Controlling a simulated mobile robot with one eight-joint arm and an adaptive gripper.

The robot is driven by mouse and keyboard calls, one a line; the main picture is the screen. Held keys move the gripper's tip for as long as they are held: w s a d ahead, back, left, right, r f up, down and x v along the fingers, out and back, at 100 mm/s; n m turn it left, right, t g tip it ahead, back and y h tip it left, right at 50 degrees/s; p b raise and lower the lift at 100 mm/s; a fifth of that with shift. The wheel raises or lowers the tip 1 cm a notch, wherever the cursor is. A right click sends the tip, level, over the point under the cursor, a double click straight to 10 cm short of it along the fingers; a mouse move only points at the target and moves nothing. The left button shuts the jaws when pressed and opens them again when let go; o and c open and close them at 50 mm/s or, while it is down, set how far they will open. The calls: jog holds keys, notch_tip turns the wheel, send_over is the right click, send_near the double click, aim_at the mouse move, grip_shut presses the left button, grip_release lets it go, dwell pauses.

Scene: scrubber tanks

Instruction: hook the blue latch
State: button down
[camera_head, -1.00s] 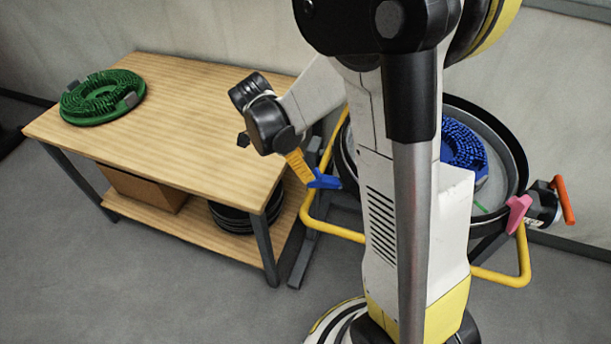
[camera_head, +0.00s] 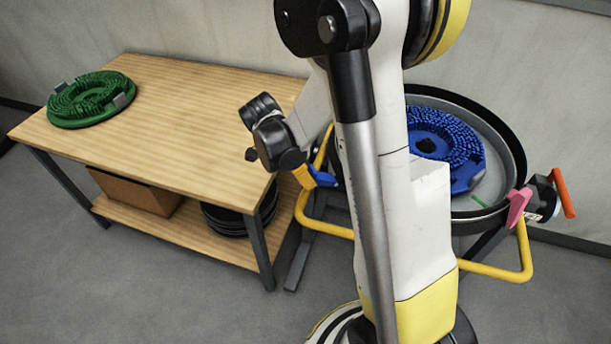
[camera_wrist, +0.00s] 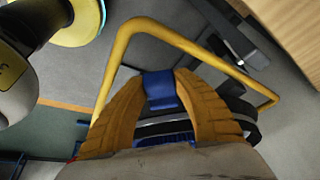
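The blue latch (camera_head: 323,176) sits at the left side of the round dark-rimmed tank (camera_head: 515,150). In the wrist view the blue latch (camera_wrist: 161,88) lies between the two orange fingers of my gripper (camera_wrist: 160,76). The fingertips appear to touch it on both sides, so my gripper looks shut on it. In the head view my gripper (camera_head: 304,177) is at the latch's left end, partly hidden by its own wrist. My arm hides the tank's left part, so I cannot tell whether the latch is hooked.
A yellow tube frame (camera_head: 490,274) surrounds the tank. A pink latch (camera_head: 518,205) and an orange-handled part (camera_head: 563,193) are on its right. A blue brush disc (camera_head: 455,150) lies inside. A wooden table (camera_head: 180,125) with a green brush disc (camera_head: 90,98) stands at left.

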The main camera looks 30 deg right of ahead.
aim_at(313, 169)
jog(key=shift+s+d+r+t+y+p, duration=0.1)
jog(key=shift+d+r+t+y+p, duration=0.1)
jog(key=shift+d+r+y+p, duration=0.45)
jog(key=shift+s+d+r+t+y+p, duration=0.1)
jog(key=shift+d+r+t+y+p, duration=0.2)
jog(key=shift+r+y+p, duration=0.4)
jog(key=d+y, duration=0.1)
jog(key=d+r+y, duration=0.1)
jog(key=y, duration=0.1)
jog(key=shift+s, duration=0.2)
jog(key=shift+s+d+r+t+y, duration=0.1)
jog(key=shift+d+t+y, duration=0.1)
jog(key=shift+d+y, duration=0.25)
jog(key=shift+s+d+r+t+y, duration=0.1)
jog(key=shift+d+t+y, duration=0.15)
jog(key=shift+y, duration=0.25)
jog(key=shift+s+d+r+p, duration=0.1)
jog(key=shift+d+r+p, duration=0.05)
jog(key=shift+d, duration=0.4)
jog(key=shift+s+d+r+p, duration=0.1)
jog(key=shift+d+p, duration=0.05)
jog(key=shift+d, duration=0.35)
jog(key=shift+s+d+f, duration=0.1)
jog(key=shift+s+d, duration=0.1)
jog(key=shift+d, duration=0.75)
jog(key=shift+s+d+f, duration=0.1)
jog(key=shift+s+d, duration=0.1)
jog(key=shift+d, duration=0.9)
jog(key=c, duration=1)
grip_release()
